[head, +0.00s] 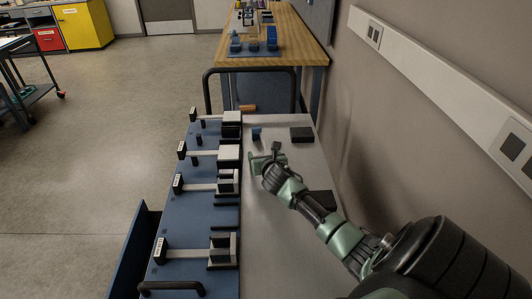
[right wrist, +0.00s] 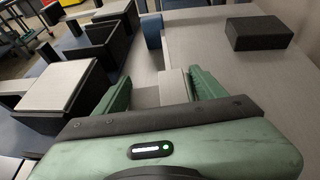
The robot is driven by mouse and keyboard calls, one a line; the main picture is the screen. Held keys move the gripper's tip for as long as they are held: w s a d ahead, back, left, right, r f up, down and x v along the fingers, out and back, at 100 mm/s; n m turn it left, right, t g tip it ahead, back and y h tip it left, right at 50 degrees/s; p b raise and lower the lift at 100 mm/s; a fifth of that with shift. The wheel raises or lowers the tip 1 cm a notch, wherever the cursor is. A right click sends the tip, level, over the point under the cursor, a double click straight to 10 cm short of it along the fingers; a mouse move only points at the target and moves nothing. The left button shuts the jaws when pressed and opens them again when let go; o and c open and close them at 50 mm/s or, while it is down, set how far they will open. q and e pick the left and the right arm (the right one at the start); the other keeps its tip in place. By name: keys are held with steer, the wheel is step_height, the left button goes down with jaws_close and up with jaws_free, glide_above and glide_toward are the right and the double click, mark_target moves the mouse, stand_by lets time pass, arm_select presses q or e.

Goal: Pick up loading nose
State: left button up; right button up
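A small dark blue piece (head: 256,134) stands upright on the grey bench top, just beyond my right gripper (head: 264,154). It may be the loading nose, but I cannot be sure. In the right wrist view the blue piece (right wrist: 152,30) stands ahead of the fingers and apart from them. My left gripper is in neither view.
A black block (head: 301,134) lies beyond and right of the gripper; another dark block (head: 320,200) is partly behind my right arm. Several labelled fixtures with grey and black blocks line the blue panel (head: 205,214) on the left. A wooden table (head: 312,50) stands behind; a wall bounds the right.

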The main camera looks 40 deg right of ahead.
steer(key=c, duration=1)
steer(key=shift+r, duration=0.1)
steer(key=shift+w+r, duration=0.1)
steer(key=shift+r, duration=0.35)
step_height(320, 180, up, 19)
steer(key=p, duration=0.1)
